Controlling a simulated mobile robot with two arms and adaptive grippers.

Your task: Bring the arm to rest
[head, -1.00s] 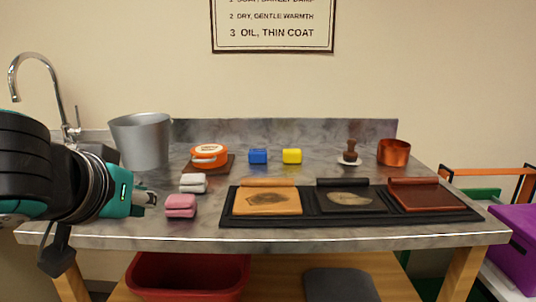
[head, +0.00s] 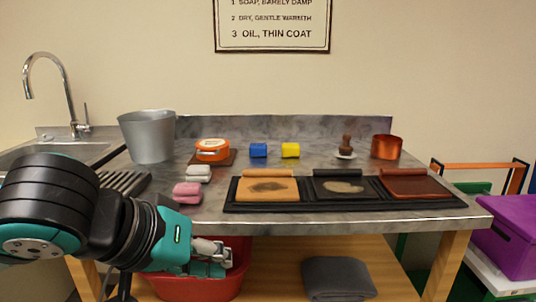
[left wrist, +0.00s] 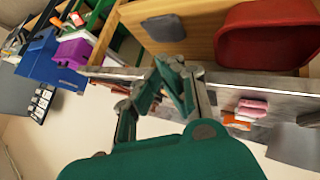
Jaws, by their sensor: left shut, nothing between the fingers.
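My left gripper (head: 222,254) is shut and empty. In the head view it is low in front of the worktable, below the front edge of the top (head: 300,226), and overlaps the red tub in the picture. The left wrist view shows its closed fingers (left wrist: 176,70) with nothing between them. My left arm comes in from the lower left. My right gripper is not in view.
A red tub (head: 240,278) and a folded grey cloth (head: 337,277) are on the lower shelf. The tabletop bears a dark tray (head: 300,207) with leather pieces, a pink sponge (head: 187,193), and a metal bucket (head: 148,138). A purple box (head: 508,240) stands right.

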